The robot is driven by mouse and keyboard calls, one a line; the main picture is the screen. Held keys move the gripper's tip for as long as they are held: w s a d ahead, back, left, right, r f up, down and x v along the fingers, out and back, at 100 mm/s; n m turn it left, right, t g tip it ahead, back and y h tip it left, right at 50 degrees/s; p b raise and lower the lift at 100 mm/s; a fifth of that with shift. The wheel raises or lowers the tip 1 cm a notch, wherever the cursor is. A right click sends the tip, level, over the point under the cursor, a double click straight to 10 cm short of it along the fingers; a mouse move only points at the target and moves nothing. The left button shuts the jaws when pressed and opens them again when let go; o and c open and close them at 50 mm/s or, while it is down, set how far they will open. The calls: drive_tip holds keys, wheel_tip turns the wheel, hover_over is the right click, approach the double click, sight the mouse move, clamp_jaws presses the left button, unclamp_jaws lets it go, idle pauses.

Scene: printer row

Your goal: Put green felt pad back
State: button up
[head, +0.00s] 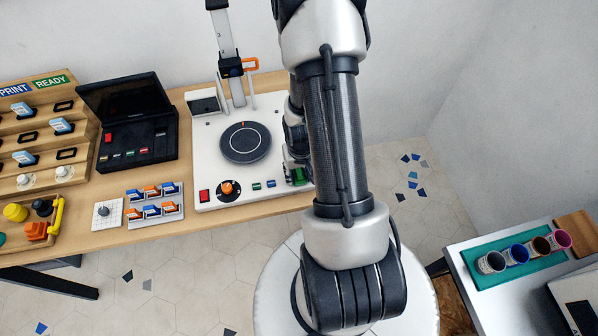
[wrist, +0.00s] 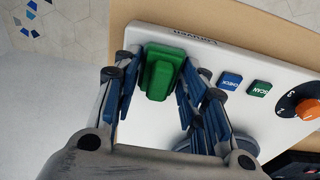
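The green felt pad (wrist: 160,72) is a green block with a raised, narrower part. It sits at the labelled end of the white machine base in the wrist view. My gripper (wrist: 162,68) is around it, one blue-padded finger on each side. White base shows between the raised part and the fingers, so the gripper looks open. Contact at the fingertips cannot be told. In the head view, the green pad (head: 298,176) shows at the right edge of the white machine (head: 205,150), partly hidden by my gripper and arm.
The base carries a dark round plate (head: 245,142), an orange knob (head: 227,188) and small buttons. A black case (head: 140,137) and a tray of coloured clips (head: 155,204) stand to the left. A side table with cups on a teal mat (head: 487,265) is at right.

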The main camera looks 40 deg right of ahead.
drive_tip(key=o, duration=0.3)
drive_tip(key=a+r+n+t+p, duration=0.1)
drive_tip(key=a+r+p, duration=0.2)
drive_tip(key=r, duration=0.8)
drive_tip(key=w+a+r+n+p, duration=0.1)
drive_tip(key=a+r+p, duration=0.3)
drive_tip(key=r, duration=0.8)
drive_tip(key=a+r+n+t+p, duration=0.1)
drive_tip(key=a+r+p, duration=0.2)
drive_tip(key=r, duration=0.8)
drive_tip(key=s+a+r+n+t, duration=0.1)
drive_tip(key=s+a+r+n, duration=0.2)
drive_tip(key=s+a+r, duration=0.7)
drive_tip(key=shift+s+a+r+y, duration=0.2)
drive_tip(key=shift+r+y, duration=0.2)
drive_tip(key=shift+r, duration=0.35)
